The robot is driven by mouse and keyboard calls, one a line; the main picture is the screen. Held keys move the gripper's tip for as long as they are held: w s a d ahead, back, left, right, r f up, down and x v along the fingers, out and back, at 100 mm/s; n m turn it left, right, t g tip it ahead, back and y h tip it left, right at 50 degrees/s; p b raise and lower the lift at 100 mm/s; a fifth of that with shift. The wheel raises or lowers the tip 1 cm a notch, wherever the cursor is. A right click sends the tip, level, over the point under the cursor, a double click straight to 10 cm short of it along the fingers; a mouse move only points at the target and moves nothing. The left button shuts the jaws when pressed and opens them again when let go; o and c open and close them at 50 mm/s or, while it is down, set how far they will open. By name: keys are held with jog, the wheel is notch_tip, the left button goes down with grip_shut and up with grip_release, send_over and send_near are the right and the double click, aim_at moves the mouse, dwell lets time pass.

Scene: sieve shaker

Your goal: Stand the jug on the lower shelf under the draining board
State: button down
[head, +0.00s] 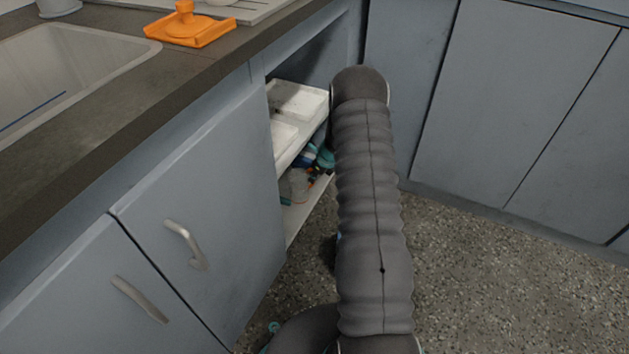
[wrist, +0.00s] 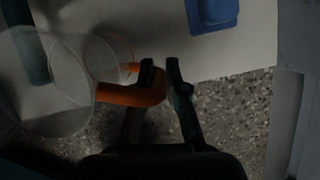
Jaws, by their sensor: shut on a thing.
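The jug (wrist: 48,85) is clear with an orange handle (wrist: 125,94) and shows at the left of the wrist view. My gripper (wrist: 161,70) is shut on the orange handle, with the jug's body to the left of the fingers. In the head view the clear jug (head: 298,184) shows at the lower shelf (head: 298,224) inside the open cupboard, partly hidden by my arm. The pale shelf (wrist: 130,22) lies beneath it in the wrist view. I cannot tell whether the jug's base touches it. The draining board (head: 255,9) is on the counter above.
A blue thing (wrist: 212,14) and a teal thing (wrist: 36,45) are on the shelf near the jug. White trays (head: 298,101) sit on the upper shelf. Speckled floor (head: 480,260) is clear at right.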

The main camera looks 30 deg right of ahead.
jog(key=shift+r, duration=0.1)
jog(key=shift+f, duration=0.2)
jog(key=c, duration=1.2)
grip_release()
jog(key=shift+r, duration=0.1)
jog(key=p+v, duration=0.1)
jog(key=v, duration=0.6)
jog(key=shift+d+r+p, duration=0.15)
jog(key=shift+r+p, duration=0.15)
jog(key=shift+s, duration=0.15)
